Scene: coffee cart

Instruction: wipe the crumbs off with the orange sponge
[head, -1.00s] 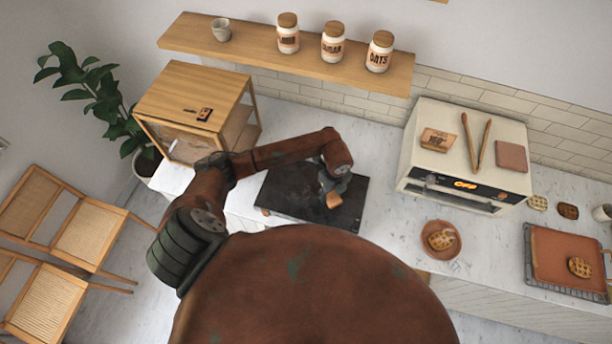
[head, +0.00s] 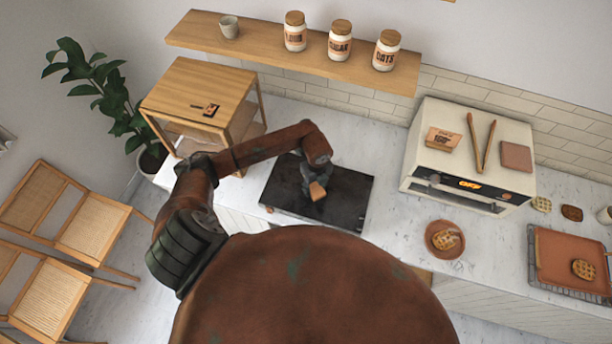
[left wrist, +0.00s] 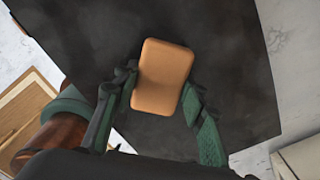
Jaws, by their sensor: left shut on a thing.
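The orange sponge (head: 317,191) is held by my left gripper (head: 312,183) over the dark slab on the counter. In the left wrist view the sponge (left wrist: 162,77) sits between the two green fingers of my left gripper (left wrist: 158,100), which are shut on it. The dark slab (head: 345,203) lies flat on the white counter and fills most of the wrist view. I cannot tell whether the sponge touches the slab. I cannot make out crumbs on the slab. My right gripper is not in view.
A wooden cabinet (head: 200,90) stands left of the slab and a cream oven (head: 470,150) stands right of it. A plate (head: 432,232) with a waffle and an orange tray (head: 560,255) are farther right. A shelf (head: 265,50) with jars hangs behind.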

